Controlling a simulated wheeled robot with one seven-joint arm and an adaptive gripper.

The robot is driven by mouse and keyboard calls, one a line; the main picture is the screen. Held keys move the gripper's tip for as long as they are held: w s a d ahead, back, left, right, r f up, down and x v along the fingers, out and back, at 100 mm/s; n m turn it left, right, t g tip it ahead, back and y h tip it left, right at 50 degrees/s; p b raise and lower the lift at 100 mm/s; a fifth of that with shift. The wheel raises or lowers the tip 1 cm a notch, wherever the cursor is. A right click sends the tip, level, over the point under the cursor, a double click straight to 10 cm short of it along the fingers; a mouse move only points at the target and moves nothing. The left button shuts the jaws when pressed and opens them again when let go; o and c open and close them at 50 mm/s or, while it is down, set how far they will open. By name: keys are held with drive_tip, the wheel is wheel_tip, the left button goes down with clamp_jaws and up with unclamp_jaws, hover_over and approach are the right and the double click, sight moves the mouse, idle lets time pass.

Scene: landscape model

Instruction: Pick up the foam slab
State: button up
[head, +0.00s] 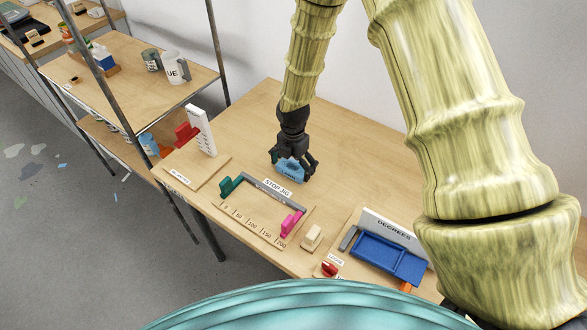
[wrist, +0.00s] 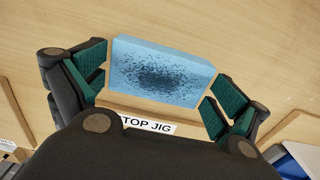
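The foam slab is a light blue block with a dark speckled patch. In the head view the foam slab (head: 291,170) is on the wooden table, just behind the stop jig. In the wrist view the foam slab (wrist: 160,72) fills the space between the two fingers. My gripper (head: 292,163) points down around the slab, one finger at each end. In the wrist view my gripper (wrist: 163,82) has its green pads spread wide, with a thin gap at the slab's left end. At the right end the pad is very close, and I cannot tell if it touches.
The stop jig (head: 262,215) with green and pink blocks lies in front of the slab. A board with a white upright (head: 201,131) and red piece stands left. A blue tray (head: 385,258) and a cream block (head: 311,238) are at right. The table behind the slab is clear.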

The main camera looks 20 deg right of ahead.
drive_tip(key=shift+c, duration=1.1)
drive_tip(key=shift+r, duration=0.15)
drive_tip(key=shift+r+b, duration=0.7)
drive_tip(key=shift+r, duration=0.55)
drive_tip(key=s+d+b, duration=0.1)
drive_tip(key=s, duration=0.4)
drive_tip(key=s+r+b, duration=0.1)
drive_tip(key=s+b, duration=0.1)
drive_tip(key=s, duration=0.3)
drive_tip(key=s+d+r+b, duration=0.1)
drive_tip(key=s, duration=0.4)
drive_tip(key=shift+s+d+r, duration=0.15)
drive_tip(key=shift+s+d, duration=0.2)
